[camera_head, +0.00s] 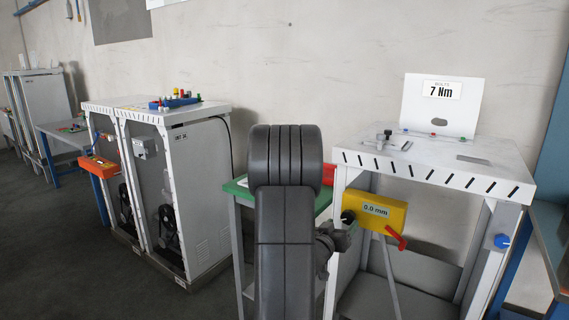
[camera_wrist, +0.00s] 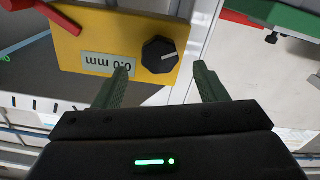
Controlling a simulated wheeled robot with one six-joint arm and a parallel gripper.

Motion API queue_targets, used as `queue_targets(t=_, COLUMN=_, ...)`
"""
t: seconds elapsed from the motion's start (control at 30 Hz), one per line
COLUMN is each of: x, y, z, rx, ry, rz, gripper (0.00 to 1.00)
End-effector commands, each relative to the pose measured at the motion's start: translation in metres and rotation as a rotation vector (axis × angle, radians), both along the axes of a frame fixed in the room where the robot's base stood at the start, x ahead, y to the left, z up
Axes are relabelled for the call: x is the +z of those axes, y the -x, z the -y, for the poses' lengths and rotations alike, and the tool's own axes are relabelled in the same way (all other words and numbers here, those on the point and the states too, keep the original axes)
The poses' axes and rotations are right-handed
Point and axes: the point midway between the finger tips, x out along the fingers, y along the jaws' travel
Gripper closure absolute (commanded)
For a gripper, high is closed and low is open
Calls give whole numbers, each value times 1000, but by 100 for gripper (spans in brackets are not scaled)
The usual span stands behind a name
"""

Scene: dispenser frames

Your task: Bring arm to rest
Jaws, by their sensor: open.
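My arm (camera_head: 285,220) rises in the middle of the head view, dark grey, and hides part of the green-topped table behind it. In the wrist view my gripper (camera_wrist: 162,88) shows two green fingers spread apart with nothing between them. Beyond the fingertips is a yellow box (camera_wrist: 190,20) with a black knob (camera_wrist: 160,55) and a display reading 0.0 mm, upside down in this view. The fingers appear on either side of the knob; whether they touch the box I cannot tell. In the head view the yellow box (camera_head: 392,222) hangs at the front of the white dispenser frame.
A red lever (camera_head: 397,238) sticks out from the yellow box. The white frame (camera_head: 450,165) carries a 7 Nm sign (camera_head: 443,90). A green-topped table (camera_head: 237,188) stands beside it. White cabinets (camera_head: 195,160) with an orange box (camera_head: 97,166) stand left. Dark floor (camera_head: 50,240) is clear at left.

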Motion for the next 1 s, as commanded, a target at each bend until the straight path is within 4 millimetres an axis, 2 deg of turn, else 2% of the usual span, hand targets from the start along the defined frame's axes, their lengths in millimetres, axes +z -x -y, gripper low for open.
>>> queue_targets(t=0.1, x=-1, y=16, z=-12, rx=2, ry=-1, rz=0, gripper=34)
queue_targets(t=0.3, x=-1, y=32, z=-22, rx=0, ry=-2, rz=1, gripper=34)
queue_targets(t=1.0, x=4, y=42, z=-25, rx=19, ry=-27, rz=24, gripper=34)
